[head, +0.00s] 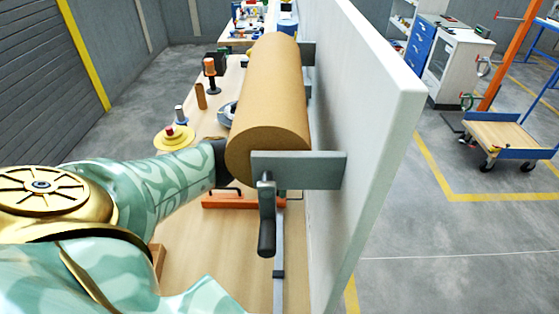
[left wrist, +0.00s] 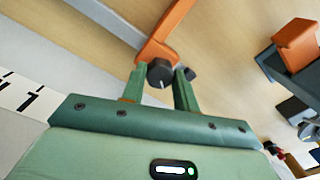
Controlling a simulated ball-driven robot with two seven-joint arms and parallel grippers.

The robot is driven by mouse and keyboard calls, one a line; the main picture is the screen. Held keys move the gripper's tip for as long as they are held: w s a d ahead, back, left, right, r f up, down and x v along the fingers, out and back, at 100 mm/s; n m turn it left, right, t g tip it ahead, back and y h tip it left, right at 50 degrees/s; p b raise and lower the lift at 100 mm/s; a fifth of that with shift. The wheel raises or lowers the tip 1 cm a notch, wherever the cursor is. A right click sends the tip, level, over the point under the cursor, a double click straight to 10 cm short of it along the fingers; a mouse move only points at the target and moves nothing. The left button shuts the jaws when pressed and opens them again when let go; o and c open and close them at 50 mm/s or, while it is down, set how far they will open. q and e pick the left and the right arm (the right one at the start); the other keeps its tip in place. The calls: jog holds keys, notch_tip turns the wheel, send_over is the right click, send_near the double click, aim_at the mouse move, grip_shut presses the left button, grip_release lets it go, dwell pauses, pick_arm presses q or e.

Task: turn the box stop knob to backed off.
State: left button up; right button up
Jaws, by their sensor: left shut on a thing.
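The box stop knob (left wrist: 160,73) is a round black knob with a white mark on its face, in the left wrist view. It sits at the end of an orange bracket (left wrist: 165,35). My left gripper (left wrist: 158,78) has its two green fingers on either side of the knob and is shut on it. In the head view my left arm reaches in from the left, and its dark wrist (head: 222,163) goes behind the big brown roll (head: 268,105), which hides the fingers and the knob. My right gripper is not in view.
A grey plate (head: 300,169) and a black crank handle (head: 266,225) stand in front of the roll's near end. A tall white panel (head: 355,110) borders the bench on the right. An orange bar (head: 229,202) lies below the roll. A yellow disc (head: 174,138) stands left.

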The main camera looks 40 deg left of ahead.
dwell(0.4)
pick_arm(q)
jog(key=o, duration=1)
notch_tip(320, 180, up, 8)
jog(key=p, duration=0.5)
jog(key=shift+d+f+p, duration=0.15)
jog(key=shift+f+p, duration=0.1)
jog(key=shift+p, duration=0.05)
jog(key=shift+f, duration=0.1)
